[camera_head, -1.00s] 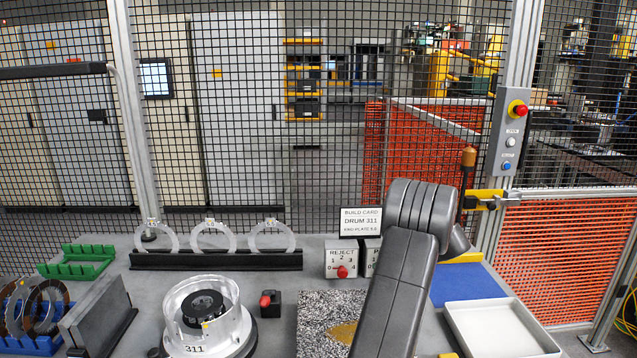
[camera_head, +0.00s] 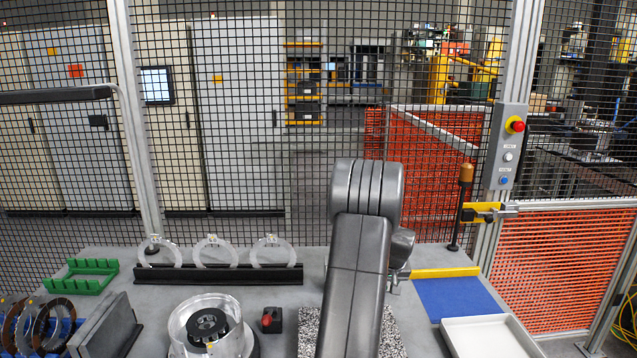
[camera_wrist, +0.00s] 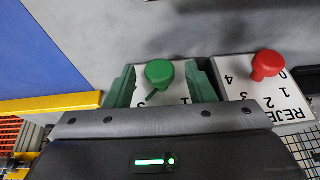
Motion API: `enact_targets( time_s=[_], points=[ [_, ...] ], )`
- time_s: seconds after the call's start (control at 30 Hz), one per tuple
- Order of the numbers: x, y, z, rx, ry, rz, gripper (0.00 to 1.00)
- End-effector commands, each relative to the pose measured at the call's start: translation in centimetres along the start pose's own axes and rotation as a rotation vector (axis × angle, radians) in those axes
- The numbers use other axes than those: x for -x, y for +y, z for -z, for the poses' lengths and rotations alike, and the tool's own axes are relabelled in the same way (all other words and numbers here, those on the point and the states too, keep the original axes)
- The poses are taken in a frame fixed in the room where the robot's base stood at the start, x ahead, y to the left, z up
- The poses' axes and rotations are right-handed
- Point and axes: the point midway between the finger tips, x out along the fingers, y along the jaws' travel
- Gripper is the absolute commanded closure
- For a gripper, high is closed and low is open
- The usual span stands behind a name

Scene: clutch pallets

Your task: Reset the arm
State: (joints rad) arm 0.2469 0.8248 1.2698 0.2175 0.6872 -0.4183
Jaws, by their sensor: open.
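My gripper (camera_wrist: 162,88) is open in the wrist view, with one green finger on each side of a green knob (camera_wrist: 160,72). The knob stands on a white-faced counter box (camera_wrist: 176,96); I cannot tell how deep the fingers reach around it. Nothing is seen held. In the head view my grey arm stands in the middle of the bench and hides my gripper and that box.
A REJECT counter box (camera_wrist: 258,90) with a red knob (camera_wrist: 266,65) stands beside the fingers. A blue mat (camera_head: 455,300) with a yellow bar (camera_head: 445,272) and a white tray (camera_head: 490,338) lie right. A black rack (camera_head: 218,275) holds clear rings. A clear drum (camera_head: 240,335) stands in front.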

Motion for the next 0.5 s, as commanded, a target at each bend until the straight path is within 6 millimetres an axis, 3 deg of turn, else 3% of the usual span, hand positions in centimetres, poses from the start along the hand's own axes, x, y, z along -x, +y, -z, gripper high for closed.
enact_targets(
  time_s=[0.07, 0.5],
  points=[
    [0.1, -0.2, 0.0, 0.018, -0.001, -0.033, 0.51],
    [7.4, -0.3, 0.0, 0.013, 0.003, -0.034, 0.51]
  ],
)
